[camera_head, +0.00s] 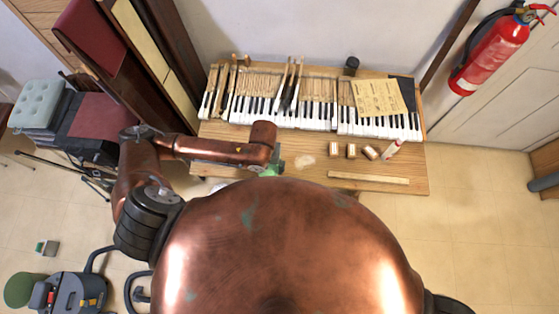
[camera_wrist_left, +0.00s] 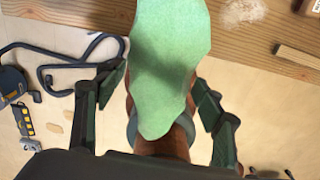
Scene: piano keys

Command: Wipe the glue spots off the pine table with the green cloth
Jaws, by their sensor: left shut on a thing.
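The pine table (camera_head: 412,180) carries a row of piano keys and has a bare front strip. A pale, whitish glue spot (camera_head: 305,161) lies on that strip, just right of my left gripper. The spot also shows at the top of the left wrist view (camera_wrist_left: 243,11). My left gripper (camera_head: 274,168) is at the table's front edge, partly hidden by my own body. In the left wrist view, the green cloth (camera_wrist_left: 168,65) hangs between its two fingers, and the gripper is shut on it. My right gripper is out of view.
A wooden strip (camera_head: 368,178) lies along the front edge. Piano keys (camera_head: 310,112) fill the back. A vacuum cleaner (camera_head: 75,292) stands on the floor at left.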

